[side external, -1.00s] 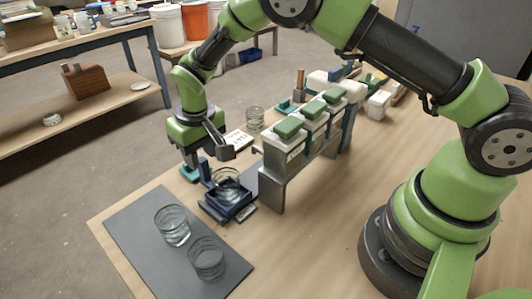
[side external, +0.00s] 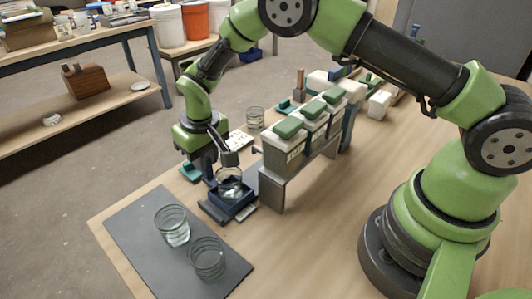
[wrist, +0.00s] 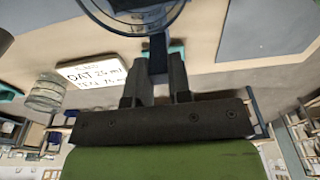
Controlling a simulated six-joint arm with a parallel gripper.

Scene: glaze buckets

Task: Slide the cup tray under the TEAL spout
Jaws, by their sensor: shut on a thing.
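The cup tray (side external: 243,213) is small and dark blue, with a clear glass cup (side external: 229,180) standing in it, near the front end of the bucket stand. My gripper (side external: 207,172) is shut on the tray's upright blue handle, left of the cup. In the wrist view, my gripper (wrist: 158,75) has the blue handle (wrist: 158,52) between its fingers, and the cup's rim (wrist: 135,18) shows at the top. Lidded glaze buckets (side external: 284,155) stand in a row on a metal stand. I cannot make out the teal spout.
Two glasses (side external: 172,226) (side external: 207,259) stand on the grey mat (side external: 140,232) in front of the tray. Another glass (side external: 255,118) stands behind, near a white card (wrist: 90,76) with printed amounts. The stand's metal leg (side external: 272,193) is close to the tray's right.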

